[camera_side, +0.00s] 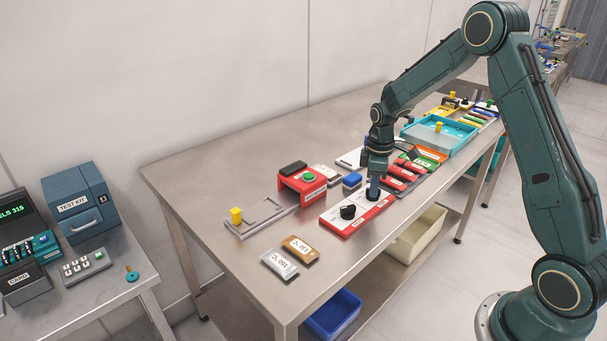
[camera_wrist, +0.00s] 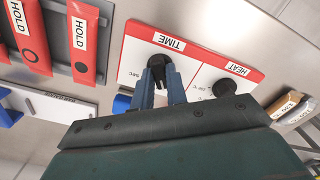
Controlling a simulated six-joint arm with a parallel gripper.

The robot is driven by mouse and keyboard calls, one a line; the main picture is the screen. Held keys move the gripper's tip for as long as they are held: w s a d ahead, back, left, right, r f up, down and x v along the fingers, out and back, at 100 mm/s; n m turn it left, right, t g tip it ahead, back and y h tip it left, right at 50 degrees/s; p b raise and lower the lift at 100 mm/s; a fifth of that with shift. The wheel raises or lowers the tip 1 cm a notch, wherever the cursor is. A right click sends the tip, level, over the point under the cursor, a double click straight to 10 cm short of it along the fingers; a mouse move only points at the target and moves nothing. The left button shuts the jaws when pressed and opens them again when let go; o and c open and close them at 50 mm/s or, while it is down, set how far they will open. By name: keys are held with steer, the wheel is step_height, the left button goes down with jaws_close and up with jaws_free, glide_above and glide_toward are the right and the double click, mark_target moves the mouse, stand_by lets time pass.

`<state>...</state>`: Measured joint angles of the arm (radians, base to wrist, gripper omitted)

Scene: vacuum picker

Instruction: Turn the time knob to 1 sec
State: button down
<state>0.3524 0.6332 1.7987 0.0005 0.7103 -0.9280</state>
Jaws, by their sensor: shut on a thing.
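The red and white control panel (camera_side: 337,221) lies on the steel table and carries two black knobs. The time knob (camera_wrist: 160,66) is at the panel's far end, under the TIME label (camera_wrist: 169,43) in the wrist view. My gripper (camera_wrist: 162,80) is shut on the time knob, its blue fingers on either side of it. In the side view my gripper (camera_side: 373,190) comes down on it from above. The heat knob (camera_wrist: 227,88) stands free beside it, and it shows in the side view (camera_side: 348,212). The dial marks around the time knob are partly hidden and too small to read fully.
Red HOLD pieces (camera_wrist: 83,45) sit in a grey rack close to the panel. Two labelled pouches (camera_side: 279,264) lie toward the near table end.

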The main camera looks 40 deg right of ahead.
steer(key=shift+n, duration=1.2)
steer(key=c, duration=1.4)
jaws_free()
steer(key=shift+r, duration=0.15)
step_height(320, 180, up, 14)
